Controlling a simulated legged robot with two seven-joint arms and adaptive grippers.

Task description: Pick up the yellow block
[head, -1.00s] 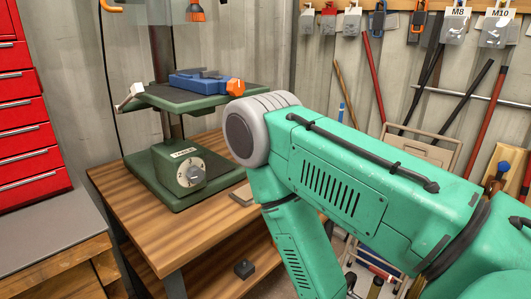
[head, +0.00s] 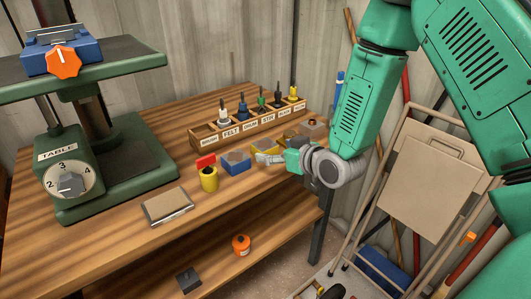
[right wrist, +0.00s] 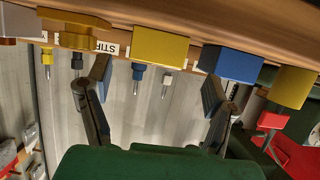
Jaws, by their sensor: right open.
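The yellow block (head: 262,146) is on the wooden workbench, between a blue block (head: 236,161) and my right gripper, partly hidden by the gripper. In the upside-down right wrist view the yellow block (right wrist: 158,48) shows as a plain box near the top, beside the blue block (right wrist: 230,65). My right gripper (head: 268,158) is at the bench's right side, close to the yellow block. In the right wrist view its two fingers (right wrist: 153,95) are spread apart with nothing between them. Whether they touch anything is not clear. My left gripper is out of view.
Another yellow piece (right wrist: 80,36) is beside the yellow block. A labelled wooden rack (head: 240,130) lies behind. A green drill press (head: 120,175) and flat box (head: 167,206) are left.

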